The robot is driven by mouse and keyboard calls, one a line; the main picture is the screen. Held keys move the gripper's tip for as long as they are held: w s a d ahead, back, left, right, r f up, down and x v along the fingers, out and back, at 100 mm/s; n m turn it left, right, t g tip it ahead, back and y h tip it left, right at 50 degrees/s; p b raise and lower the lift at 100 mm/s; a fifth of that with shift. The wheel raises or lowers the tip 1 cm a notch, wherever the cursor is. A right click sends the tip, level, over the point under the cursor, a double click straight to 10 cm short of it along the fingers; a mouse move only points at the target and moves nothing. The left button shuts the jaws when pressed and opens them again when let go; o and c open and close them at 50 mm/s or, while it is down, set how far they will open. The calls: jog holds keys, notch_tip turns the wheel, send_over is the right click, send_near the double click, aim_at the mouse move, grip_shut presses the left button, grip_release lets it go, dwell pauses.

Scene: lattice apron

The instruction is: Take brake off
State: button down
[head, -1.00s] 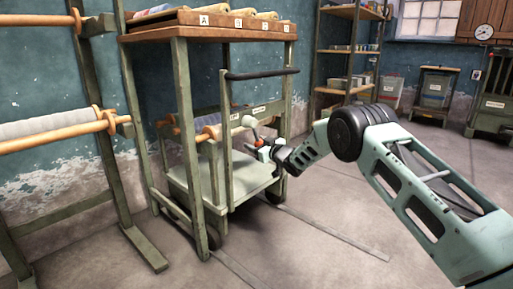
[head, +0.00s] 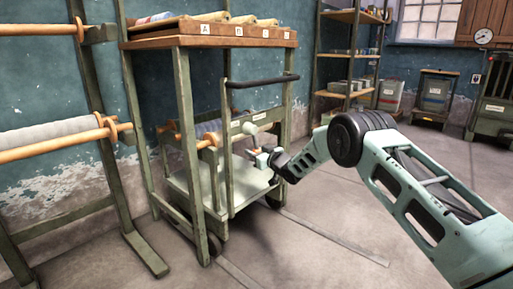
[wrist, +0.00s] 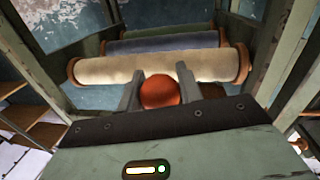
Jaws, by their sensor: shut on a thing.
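A green cart (head: 228,198) with a black push bar (head: 262,79) stands within a wooden-topped rack. My gripper (head: 266,160) is at the cart's near right side, below the push bar. In the wrist view, a round orange-red knob (wrist: 161,92) sits between the two fingers of my gripper (wrist: 159,74), which are shut on it. The knob is hidden behind my gripper in the head view. The shaft under the red knob cannot be made out.
A cream roll (wrist: 160,68) and a blue roll (wrist: 165,44) lie across the cart. The rack's wooden top (head: 210,40) carries several labelled rolls. A stand with a grey roll (head: 48,134) is at the left. Shelves (head: 349,95) stand behind.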

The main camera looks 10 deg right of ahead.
jog(key=s+a+m+g+p, duration=0.1)
jog(key=s+a+m+p, duration=0.3)
jog(key=m+p, duration=0.3)
jog(key=shift+a+r+p, duration=0.15)
jog(key=shift+a+p, duration=0.5)
jog(key=shift+a, duration=0.1)
jog(key=c, duration=0.9)
grip_release()
jog(key=shift+c, duration=0.2)
